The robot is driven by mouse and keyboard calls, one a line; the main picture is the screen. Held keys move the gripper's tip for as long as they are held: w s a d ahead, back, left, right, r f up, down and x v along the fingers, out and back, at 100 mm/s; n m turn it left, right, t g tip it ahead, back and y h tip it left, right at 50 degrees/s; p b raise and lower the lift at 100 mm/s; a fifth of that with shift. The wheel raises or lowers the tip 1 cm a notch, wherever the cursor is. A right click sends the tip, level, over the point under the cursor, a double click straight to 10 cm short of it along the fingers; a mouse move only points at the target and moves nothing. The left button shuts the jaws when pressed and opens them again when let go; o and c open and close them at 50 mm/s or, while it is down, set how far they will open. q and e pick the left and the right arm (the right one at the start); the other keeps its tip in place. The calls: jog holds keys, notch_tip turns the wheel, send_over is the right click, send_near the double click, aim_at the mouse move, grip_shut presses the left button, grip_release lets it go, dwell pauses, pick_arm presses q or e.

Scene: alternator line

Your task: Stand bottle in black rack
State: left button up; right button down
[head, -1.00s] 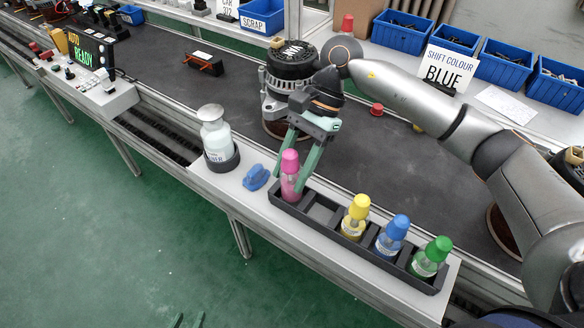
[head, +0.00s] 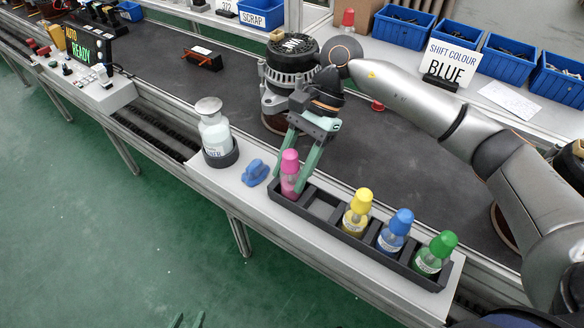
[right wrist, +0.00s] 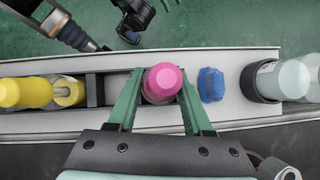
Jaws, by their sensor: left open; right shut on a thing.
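The black rack (head: 324,225) stands on the ledge at the conveyor's front. My right gripper (head: 299,178) is shut on the pink-capped bottle (head: 289,174), upright at the rack's left end compartment. The rack wall hides its base, so I cannot tell whether it touches the floor. The right wrist view shows the pink cap (right wrist: 163,83) between the green fingers. The compartment beside it is empty. Yellow (head: 357,212), blue (head: 394,233) and green (head: 434,256) capped bottles stand in the other compartments. My left gripper (head: 188,320) is open and empty at the bottom edge, only its tips showing.
A blue cloth-like lump (head: 255,173) lies just left of the rack. Beyond it a white bottle stands in a dark round holder (head: 222,158). An alternator (head: 290,66) stands on the belt behind my right gripper. A sign (head: 450,63) reads SHIFT COLOUR BLUE.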

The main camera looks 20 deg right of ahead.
pick_arm(q)
jog(key=shift+w+f+b, duration=0.1)
jog(key=shift+f+b, duration=0.4)
jog(key=shift+f, duration=0.2)
pick_arm(e)
jog(key=shift+f, duration=0.65)
jog(key=shift+c, duration=1.2)
grip_release()
jog(key=shift+v, duration=0.85)
pick_arm(q)
jog(key=d+r, duration=0.2)
jog(key=r, duration=0.1)
jog(key=shift+w+d+m+h, duration=0.1)
jog(key=shift+w+m+h, duration=0.2)
jog(key=shift+w, duration=0.1)
pick_arm(e)
jog(key=v, duration=1.1)
